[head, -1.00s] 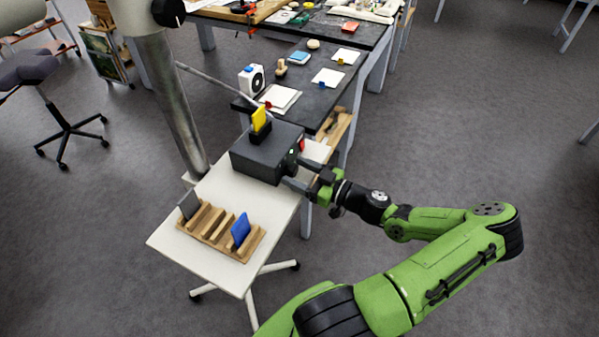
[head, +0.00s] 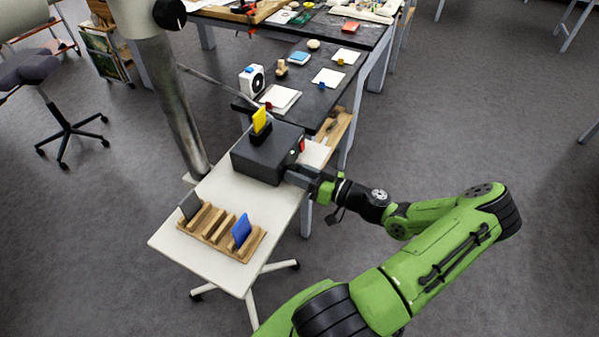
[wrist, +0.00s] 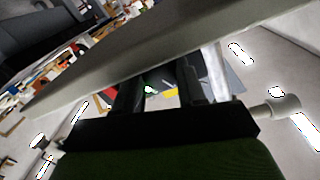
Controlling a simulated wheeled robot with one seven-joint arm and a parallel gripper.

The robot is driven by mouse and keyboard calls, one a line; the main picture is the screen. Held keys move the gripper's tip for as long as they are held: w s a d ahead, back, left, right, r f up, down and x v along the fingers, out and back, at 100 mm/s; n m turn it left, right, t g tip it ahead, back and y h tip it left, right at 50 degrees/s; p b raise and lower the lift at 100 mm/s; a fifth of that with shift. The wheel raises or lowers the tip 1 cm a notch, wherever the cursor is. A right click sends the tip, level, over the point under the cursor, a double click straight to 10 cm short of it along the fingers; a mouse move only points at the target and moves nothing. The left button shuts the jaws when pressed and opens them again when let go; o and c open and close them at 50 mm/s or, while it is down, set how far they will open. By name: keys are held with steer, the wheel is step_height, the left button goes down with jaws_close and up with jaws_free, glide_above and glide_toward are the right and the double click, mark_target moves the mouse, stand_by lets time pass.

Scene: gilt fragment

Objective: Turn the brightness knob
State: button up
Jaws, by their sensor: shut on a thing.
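A dark grey box (head: 262,160) stands on the white wheeled table, with a yellow card (head: 260,119) in a black holder on its top. The knob itself is hidden by the fingers in the head view. In the wrist view the two dark fingers (wrist: 162,85) point away with a gap between them; the knob cannot be made out there.
A wooden rack (head: 222,232) with a grey card (head: 190,206) and a blue card (head: 241,230) sits at the front of the white table (head: 180,255). A metal column stands at its left. A dark workbench (head: 322,110) with papers adjoins behind.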

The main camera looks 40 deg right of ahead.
steer(key=o, duration=1.1)
steer(key=shift+c, duration=0.2)
steer(key=v, duration=1.5)
steer(key=shift+s+d, duration=0.15)
steer(key=shift+s, duration=0.2)
